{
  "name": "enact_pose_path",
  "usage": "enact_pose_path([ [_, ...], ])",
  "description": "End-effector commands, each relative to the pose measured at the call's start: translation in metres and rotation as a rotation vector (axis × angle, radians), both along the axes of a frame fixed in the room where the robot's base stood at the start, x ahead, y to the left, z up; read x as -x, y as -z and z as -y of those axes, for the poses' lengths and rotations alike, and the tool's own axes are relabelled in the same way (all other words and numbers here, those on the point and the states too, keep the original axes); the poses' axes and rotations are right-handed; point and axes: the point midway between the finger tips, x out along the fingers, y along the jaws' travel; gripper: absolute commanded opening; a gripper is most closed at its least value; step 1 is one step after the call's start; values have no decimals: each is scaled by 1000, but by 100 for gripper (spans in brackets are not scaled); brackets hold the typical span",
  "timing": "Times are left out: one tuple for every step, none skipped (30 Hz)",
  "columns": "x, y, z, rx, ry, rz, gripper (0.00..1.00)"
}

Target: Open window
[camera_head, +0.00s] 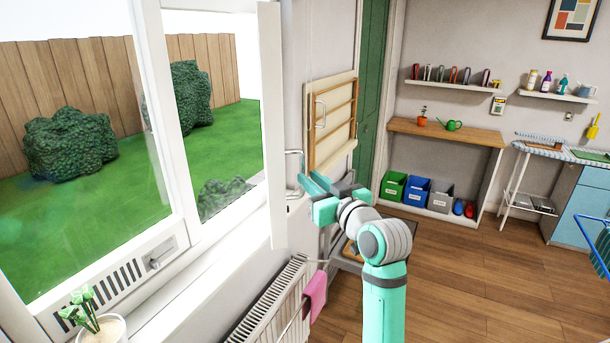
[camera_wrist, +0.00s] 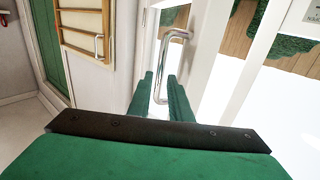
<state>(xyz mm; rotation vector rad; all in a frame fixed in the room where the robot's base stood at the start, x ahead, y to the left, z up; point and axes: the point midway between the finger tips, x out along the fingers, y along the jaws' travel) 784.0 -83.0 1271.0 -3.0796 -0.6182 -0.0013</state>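The window (camera_head: 180,120) is at the left of the head view. Its white right-hand sash (camera_head: 270,125) is seen nearly edge-on and appears swung inward from the frame. A silver bar handle (camera_head: 293,168) is on the sash's room side; it also shows in the wrist view (camera_wrist: 186,36). My gripper (camera_head: 308,190) is at the handle's lower part. In the wrist view my two green fingers (camera_wrist: 162,92) stand apart, with the handle's lower end in the gap between them. Contact between fingers and handle cannot be made out.
A radiator (camera_head: 270,300) with a pink cloth (camera_head: 315,292) is below the window. A potted plant (camera_head: 100,328) stands on the sill at lower left. A wooden wall-mounted rack (camera_head: 333,120) is just behind my gripper. The wooden floor (camera_head: 450,275) to the right is clear.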

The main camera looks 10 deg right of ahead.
Motion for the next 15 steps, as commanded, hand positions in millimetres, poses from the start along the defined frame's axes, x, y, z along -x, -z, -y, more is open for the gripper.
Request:
enact_pose_path([
  [9, 1, 4, 0, 2, 0, 18],
  [14, 1, 7, 0, 2, 0, 18],
  [21, 0, 10, 0, 2, 1, 18],
  [26, 0, 12, 0, 2, 1, 18],
  [30, 1, 13, 0, 2, 0, 18],
  [36, 1, 15, -1, 2, 0, 18],
  [39, 1, 17, -1, 2, 0, 18],
  [42, 0, 18, 0, 2, 0, 18],
  [46, 0, 20, 0, 2, 0, 18],
  [48, 0, 21, 0, 2, -1, 18],
  [50, 0, 22, 0, 1, -1, 18],
  [52, 0, 22, 0, 1, 0, 18],
  [53, 0, 23, 0, 1, 0, 18],
  [54, 0, 23, 0, 1, 0, 18],
  [55, 0, 23, 0, 0, 0, 18],
])
